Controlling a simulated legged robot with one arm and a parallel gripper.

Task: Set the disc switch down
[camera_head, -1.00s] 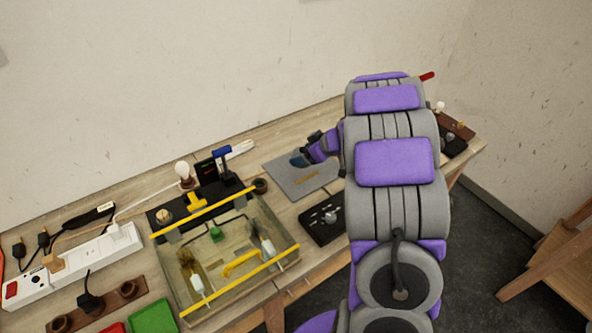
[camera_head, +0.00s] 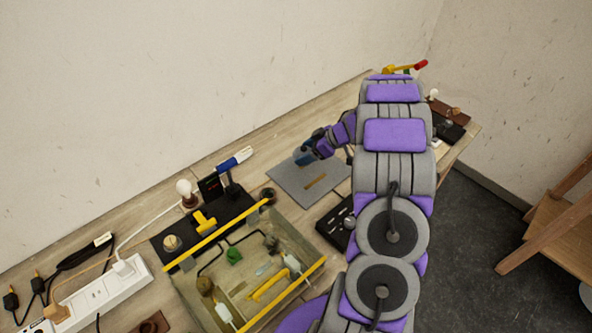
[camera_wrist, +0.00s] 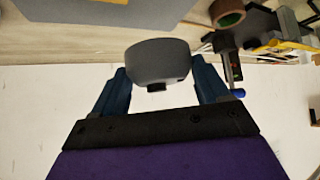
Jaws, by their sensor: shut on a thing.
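The disc switch (camera_wrist: 158,62) is a rounded grey body with a small dark stub, seen in the wrist view between the two blue fingers of my gripper (camera_wrist: 160,85). My gripper is shut on it. In the head view my gripper (camera_head: 304,155) is over the far part of the grey mat (camera_head: 290,188), where the switch is hard to tell from the fingers. The mat also shows at the top of the wrist view (camera_wrist: 160,12). I cannot tell whether the switch touches any surface.
A bulb (camera_head: 184,188), a blue-handled tool (camera_head: 236,160) and a white power strip (camera_head: 97,295) are further left.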

